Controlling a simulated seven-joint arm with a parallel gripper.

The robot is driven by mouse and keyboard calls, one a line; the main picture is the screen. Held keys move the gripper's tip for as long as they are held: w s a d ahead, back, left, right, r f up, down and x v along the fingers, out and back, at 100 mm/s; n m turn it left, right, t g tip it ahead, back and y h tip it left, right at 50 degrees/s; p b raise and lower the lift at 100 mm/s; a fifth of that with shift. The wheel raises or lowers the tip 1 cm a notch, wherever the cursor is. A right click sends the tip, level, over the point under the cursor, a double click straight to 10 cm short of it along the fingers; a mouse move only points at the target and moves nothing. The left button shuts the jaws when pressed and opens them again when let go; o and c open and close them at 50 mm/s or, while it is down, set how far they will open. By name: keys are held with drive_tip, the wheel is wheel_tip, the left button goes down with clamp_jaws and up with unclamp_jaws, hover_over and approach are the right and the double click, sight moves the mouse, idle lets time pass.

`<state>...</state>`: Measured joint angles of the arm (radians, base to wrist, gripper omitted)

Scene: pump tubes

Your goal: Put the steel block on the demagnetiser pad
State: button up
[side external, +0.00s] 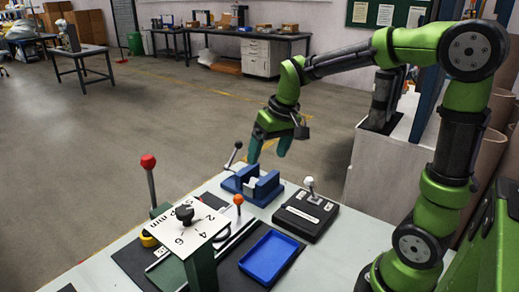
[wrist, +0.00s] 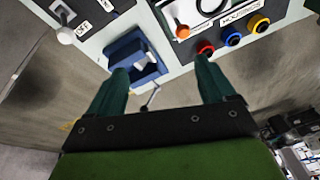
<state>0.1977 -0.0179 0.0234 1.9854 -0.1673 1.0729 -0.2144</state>
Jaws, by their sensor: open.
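A small pale block (side external: 252,183), which looks like the steel block, sits between the jaws of the blue vise (side external: 267,190) near the table's far edge. It shows in the wrist view (wrist: 142,62) inside the blue vise (wrist: 128,48). A black box with a lever and white label (side external: 304,214) stands right of the vise; it may be the demagnetiser, but I cannot tell for certain. Its white lever and "OFF" label show in the wrist view (wrist: 83,29). My gripper (side external: 270,150) is open and empty, above and beyond the vise; its fingers (wrist: 162,70) are wide apart.
A blue tray (side external: 270,258) lies at the table's front. A white dial panel (side external: 187,236) on a green post and a red-knobbed lever (side external: 149,163) rise at the left. An orange-knobbed lever (side external: 238,200) stands between tray and vise. The vise handle (side external: 232,155) sticks up.

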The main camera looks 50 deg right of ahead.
drive_tip(key=w+d+f+n+g, duration=0.2)
drive_tip(key=w+d+f, duration=0.1)
drive_tip(key=w+d, duration=0.35)
drive_tip(key=n, duration=0.2)
approach(253, 183)
drive_tip(key=shift+h, duration=0.3)
drive_tip(key=f, duration=0.3)
drive_tip(key=a+f, duration=0.1)
drive_tip(key=f, duration=0.1)
drive_tip(key=a+f, duration=0.1)
drive_tip(key=f, duration=0.2)
drive_tip(key=shift+s+a+f, duration=0.1)
drive_tip(key=shift+s+f, duration=0.05)
drive_tip(key=shift+f, duration=0.15)
drive_tip(key=shift+c, duration=0.3)
drive_tip(key=c, duration=1.2)
drive_tip(key=o, duration=0.8)
drive_tip(key=shift+c, duration=0.2)
drive_tip(key=c, duration=0.7)
drive_tip(key=shift+o, duration=0.2)
drive_tip(key=shift+r, duration=0.15)
drive_tip(key=shift+r, duration=3.4)
